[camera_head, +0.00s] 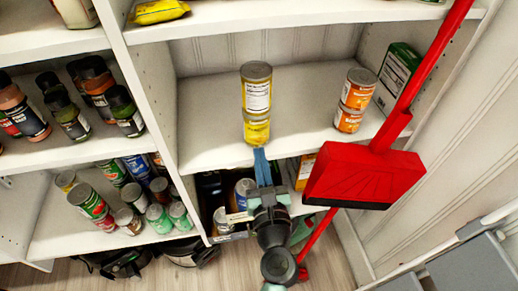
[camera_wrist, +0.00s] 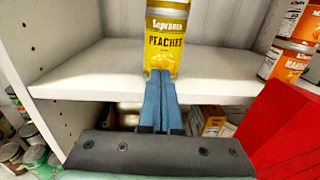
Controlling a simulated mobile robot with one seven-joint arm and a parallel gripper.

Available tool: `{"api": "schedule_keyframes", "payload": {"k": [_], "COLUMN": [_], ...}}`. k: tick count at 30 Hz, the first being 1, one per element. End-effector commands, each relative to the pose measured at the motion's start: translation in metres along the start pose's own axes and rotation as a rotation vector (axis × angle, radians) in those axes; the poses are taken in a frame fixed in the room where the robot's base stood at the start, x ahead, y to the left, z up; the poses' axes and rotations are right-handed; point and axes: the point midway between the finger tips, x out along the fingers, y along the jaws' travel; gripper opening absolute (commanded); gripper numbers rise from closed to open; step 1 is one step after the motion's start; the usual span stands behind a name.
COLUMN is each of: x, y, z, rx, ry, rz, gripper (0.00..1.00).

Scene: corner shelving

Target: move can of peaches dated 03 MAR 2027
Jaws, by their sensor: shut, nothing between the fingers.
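A yellow can of peaches (camera_head: 256,131) stands near the front edge of the middle shelf, with another can (camera_head: 257,88) stacked on top of it. In the wrist view the peaches can (camera_wrist: 166,45) is upright with its yellow "PEACHES" label facing me. No date is readable on it. My gripper (camera_head: 261,152) has its blue fingers closed together with nothing between them. In the wrist view the fingertips (camera_wrist: 160,74) overlap the bottom of the can; I cannot tell whether they touch it.
Two stacked orange cans (camera_head: 354,100) and a green box (camera_head: 398,75) stand to the right on the same shelf (camera_head: 205,120). A red dustpan (camera_head: 350,175) with a long handle is in front at the right. Several jars and cans fill the left shelves. The shelf left of the peaches is clear.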

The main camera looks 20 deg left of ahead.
Motion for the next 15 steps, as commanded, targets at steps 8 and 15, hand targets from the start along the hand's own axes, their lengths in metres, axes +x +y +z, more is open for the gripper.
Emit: {"api": "schedule_keyframes", "payload": {"k": [8, 15], "x": [0.021, 0.022], "y": [0.0, 0.0], "z": [0.0, 0.0], "rx": [0.0, -0.001], "ry": [0.0, 0.0], "rz": [0.0, 0.0], "gripper": [0.0, 0.0]}}
